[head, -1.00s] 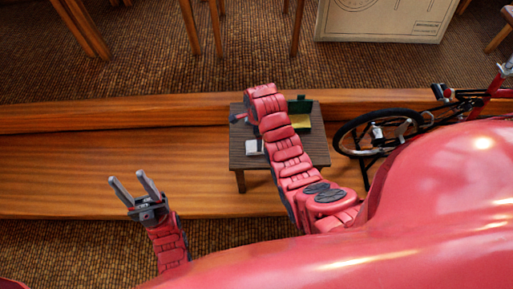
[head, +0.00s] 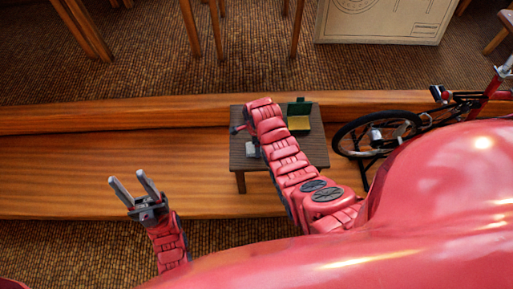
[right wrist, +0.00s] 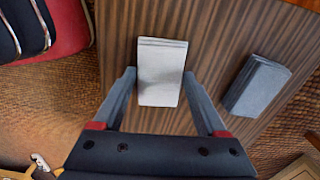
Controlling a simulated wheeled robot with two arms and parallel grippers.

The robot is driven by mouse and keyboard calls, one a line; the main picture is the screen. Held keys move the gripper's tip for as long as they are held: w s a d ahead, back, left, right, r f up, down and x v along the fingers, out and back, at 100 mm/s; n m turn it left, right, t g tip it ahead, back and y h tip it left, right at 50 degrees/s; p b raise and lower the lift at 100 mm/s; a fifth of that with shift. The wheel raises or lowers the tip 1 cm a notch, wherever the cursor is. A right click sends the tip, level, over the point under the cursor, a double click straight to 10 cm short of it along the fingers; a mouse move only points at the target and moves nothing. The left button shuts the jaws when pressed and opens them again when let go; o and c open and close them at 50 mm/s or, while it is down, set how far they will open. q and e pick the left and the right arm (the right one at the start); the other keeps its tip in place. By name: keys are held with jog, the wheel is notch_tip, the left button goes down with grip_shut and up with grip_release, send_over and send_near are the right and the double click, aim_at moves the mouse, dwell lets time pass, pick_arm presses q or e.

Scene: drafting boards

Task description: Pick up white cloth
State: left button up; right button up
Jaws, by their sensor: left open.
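The white cloth (right wrist: 162,72) is a folded flat rectangle on the dark wooden table in the right wrist view. My right gripper (right wrist: 159,76) is open and empty, its two fingers pointing toward the cloth, one on each side of it in the picture. Whether they touch it cannot be told. In the head view my right arm covers much of the table, and a pale folded piece (head: 252,149) shows beside it; I cannot tell which cloth it is. My left gripper (head: 133,186) is open and empty, far left of the table.
A grey-blue folded cloth (right wrist: 257,85) lies right of the white one in the right wrist view. The small dark table (head: 240,165) also bears a green and yellow box (head: 299,119). A bicycle (head: 375,132) stands right of it. Wooden flooring left of the table is clear.

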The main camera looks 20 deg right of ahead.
jog(key=c, duration=0.6)
jog(key=shift+r, duration=0.1)
jog(key=shift+r, duration=0.55)
notch_tip(320, 180, up, 2)
jog(key=shift+s+r+b, duration=0.1)
jog(key=shift+r+b, duration=0.05)
jog(key=shift+b, duration=0.45)
jog(key=s, duration=0.5)
jog(key=shift+s+r+b, duration=0.1)
jog(key=shift+s+b, duration=0.05)
jog(key=shift+b, duration=0.2)
jog(key=s+p, duration=0.1)
jog(key=s, duration=0.2)
jog(key=s+r+p, duration=0.1)
jog(key=s+p, duration=0.1)
jog(key=s, duration=0.2)
jog(key=s+p, duration=0.1)
jog(key=s, duration=0.2)
jog(key=shift+s+a+r, duration=0.15)
jog(key=shift+s, duration=0.15)
